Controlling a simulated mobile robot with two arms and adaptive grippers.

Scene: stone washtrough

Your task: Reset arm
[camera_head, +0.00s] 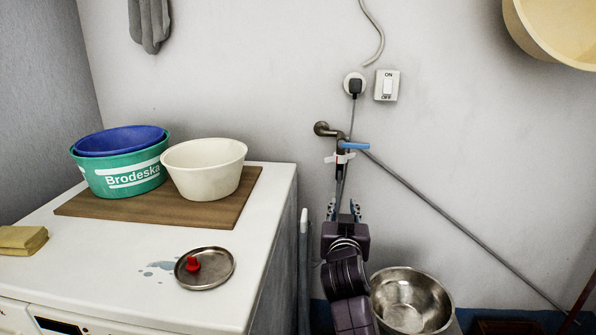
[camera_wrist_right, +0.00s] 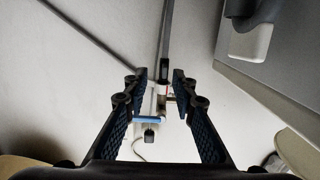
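My right gripper (camera_head: 343,210) is upright in front of the wall, just below the tap (camera_head: 340,150) with its blue lever (camera_head: 353,145). In the right wrist view its two fingers (camera_wrist_right: 159,75) stand apart with a gap between them. The tap's blue lever (camera_wrist_right: 148,119) and a grey hose (camera_wrist_right: 166,35) show through and beyond that gap. I see nothing clasped, and cannot tell how far the tap is from the fingertips. My left gripper is in neither view.
A white washing machine (camera_head: 105,280) at left bears a wooden board (camera_head: 245,190) with a green tub (camera_head: 120,178), a blue bowl (camera_head: 120,140) and a cream bowl (camera_head: 205,170). A metal lid (camera_head: 215,278) lies in front. A metal basin (camera_head: 410,300) stands low beside my right arm.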

